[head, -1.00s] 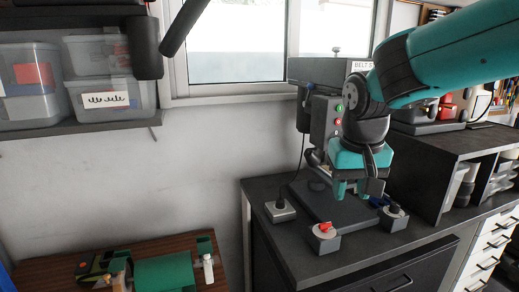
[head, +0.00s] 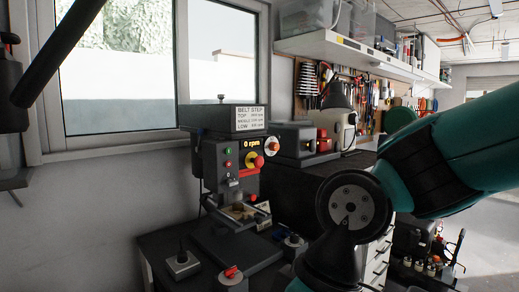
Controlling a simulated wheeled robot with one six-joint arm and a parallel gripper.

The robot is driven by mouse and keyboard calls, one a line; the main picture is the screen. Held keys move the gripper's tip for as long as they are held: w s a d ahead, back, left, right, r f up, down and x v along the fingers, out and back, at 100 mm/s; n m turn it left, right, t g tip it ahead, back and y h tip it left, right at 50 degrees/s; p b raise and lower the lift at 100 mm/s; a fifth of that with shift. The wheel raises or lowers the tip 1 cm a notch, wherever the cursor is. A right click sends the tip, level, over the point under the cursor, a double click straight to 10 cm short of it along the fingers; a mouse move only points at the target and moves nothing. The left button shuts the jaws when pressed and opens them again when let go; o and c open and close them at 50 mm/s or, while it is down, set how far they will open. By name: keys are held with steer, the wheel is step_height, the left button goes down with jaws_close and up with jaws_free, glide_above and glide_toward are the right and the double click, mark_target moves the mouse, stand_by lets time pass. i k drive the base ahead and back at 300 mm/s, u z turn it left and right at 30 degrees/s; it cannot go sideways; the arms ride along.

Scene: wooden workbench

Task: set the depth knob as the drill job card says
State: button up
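The drill press (head: 222,160) stands on the dark bench, showing "0 rpm", a green button and a red-and-yellow stop button (head: 254,160). A round dial with an orange centre (head: 272,144) is on its right side. On the bench in front, a grey block carries a red knob (head: 231,273). Another block with a dark knob (head: 293,240) sits to its right, close to my arm. I cannot tell which is the depth knob. No drill job card is readable; a "BELT STEP" card (head: 251,118) is on the press head. My gripper is out of frame below my arm.
A block with a thin upright stem (head: 182,262) sits at the bench's left. Another grey machine (head: 294,140) with a red part stands behind, to the right. My arm covers the right foreground. A window is behind the press, and a tool wall (head: 322,85) is at the back.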

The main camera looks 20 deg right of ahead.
mark_target(274, 146)
steer(key=u, duration=2)
steer(key=k, duration=0.9)
steer(key=z, duration=1.55)
steer(key=i, duration=0.5)
steer(key=u, duration=0.1)
